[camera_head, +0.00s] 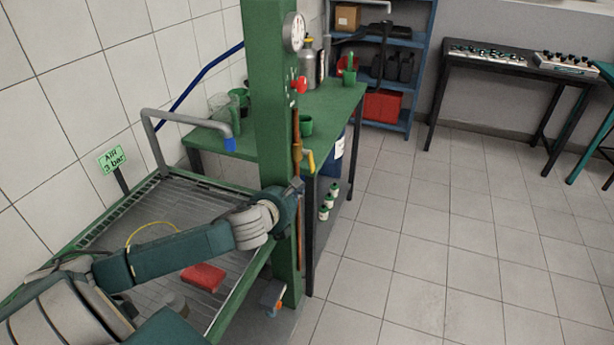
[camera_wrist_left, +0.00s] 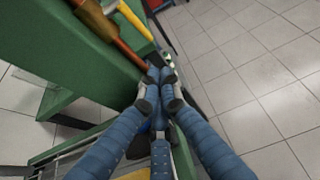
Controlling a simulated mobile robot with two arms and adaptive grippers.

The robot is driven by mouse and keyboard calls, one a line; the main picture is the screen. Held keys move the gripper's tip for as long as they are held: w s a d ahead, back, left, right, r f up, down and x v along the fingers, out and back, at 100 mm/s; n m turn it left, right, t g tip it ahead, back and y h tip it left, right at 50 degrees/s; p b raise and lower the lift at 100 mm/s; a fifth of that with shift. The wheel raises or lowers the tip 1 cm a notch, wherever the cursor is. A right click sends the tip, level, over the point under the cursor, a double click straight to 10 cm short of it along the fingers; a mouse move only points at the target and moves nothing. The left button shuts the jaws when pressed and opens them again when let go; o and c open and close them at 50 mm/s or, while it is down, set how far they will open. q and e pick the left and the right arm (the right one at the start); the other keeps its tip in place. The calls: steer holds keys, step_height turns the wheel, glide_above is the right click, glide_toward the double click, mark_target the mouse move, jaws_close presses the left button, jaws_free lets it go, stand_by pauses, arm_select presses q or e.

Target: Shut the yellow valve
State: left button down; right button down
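The yellow valve handle (camera_head: 310,161) sits on a copper pipe (camera_head: 297,140) on the right side of the green post (camera_head: 268,90). It points downward, slightly tilted. In the left wrist view the yellow handle (camera_wrist_left: 135,20) is at the top, beside the pipe (camera_wrist_left: 108,32). My left gripper (camera_head: 297,188) is just below the handle, near the post, and apart from it. In the left wrist view its blue-grey fingers (camera_wrist_left: 160,82) converge with their tips together and nothing visible between them. My right gripper is in neither view.
A slatted metal tray bench (camera_head: 165,195) with a red block (camera_head: 203,277) lies under my left arm. A green table (camera_head: 340,100) stands behind the post. A red knob (camera_head: 300,84) and gauge (camera_head: 293,32) are higher up. The tiled floor (camera_head: 430,220) to the right is clear.

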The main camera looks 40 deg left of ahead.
arm_select(q)
steer(key=w+a+p, duration=0.1)
steer(key=w+a, duration=0.1)
steer(key=w, duration=0.6)
steer(key=shift+f+p, duration=0.3)
steer(key=shift+f, duration=0.1)
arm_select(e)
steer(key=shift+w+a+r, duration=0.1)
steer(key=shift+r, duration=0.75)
